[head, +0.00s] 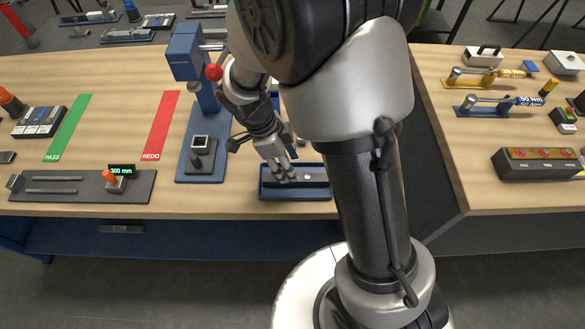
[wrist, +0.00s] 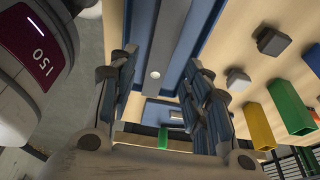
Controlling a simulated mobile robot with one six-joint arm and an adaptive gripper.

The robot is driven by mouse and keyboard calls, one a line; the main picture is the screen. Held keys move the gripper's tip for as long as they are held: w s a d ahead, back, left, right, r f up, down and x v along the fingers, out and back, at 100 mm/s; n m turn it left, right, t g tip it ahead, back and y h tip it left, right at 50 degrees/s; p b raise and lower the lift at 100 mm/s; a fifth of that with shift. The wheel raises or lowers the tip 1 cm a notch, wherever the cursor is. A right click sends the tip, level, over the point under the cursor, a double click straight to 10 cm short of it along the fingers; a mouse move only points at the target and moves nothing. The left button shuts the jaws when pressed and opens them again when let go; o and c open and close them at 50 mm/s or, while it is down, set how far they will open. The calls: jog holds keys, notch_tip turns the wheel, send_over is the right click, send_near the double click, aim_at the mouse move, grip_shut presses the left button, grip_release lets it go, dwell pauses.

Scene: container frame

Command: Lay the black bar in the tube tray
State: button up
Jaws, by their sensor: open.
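The blue tube tray (head: 264,194) is a shallow rectangular tray near the front edge of the table, partly hidden behind my arm in the head view. A dark bar (head: 317,184) lies lengthwise inside it. In the wrist view the dark bar (wrist: 170,40) runs between the blue walls of the tray (wrist: 203,35), with a pale round spot near its end. My gripper (head: 285,178) is over the tray. In the wrist view my gripper (wrist: 160,95) is open, with a finger on each side and a gap between them. Whether a fingertip touches the bar cannot be told.
A blue press-like stand (head: 200,125) with a red knob is just left of the tray. Farther left are a red REDO strip (head: 161,125), a green PASS strip (head: 68,127) and a dark gauge plate (head: 70,187) reading 300 mm. A second table (head: 450,150) stands at right.

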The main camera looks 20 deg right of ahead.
jog(key=s+d+r+n+t+y+p, duration=0.1)
jog(key=s+r+n, duration=0.3)
jog(key=r, duration=0.5)
jog(key=s+r+n+t+y, duration=0.1)
jog(key=s+r+n, duration=0.1)
jog(key=r+n, duration=0.5)
jog(key=s+r+n+t+y, duration=0.1)
jog(key=s+r+n+t, duration=0.2)
jog(key=s+r+n, duration=0.3)
jog(key=s+n, duration=0.3)
jog(key=n, duration=0.1)
jog(key=shift+s+d+r+n+t, duration=0.3)
jog(key=shift+d+r, duration=0.05)
jog(key=shift+r, duration=0.05)
jog(key=shift+f, duration=0.3)
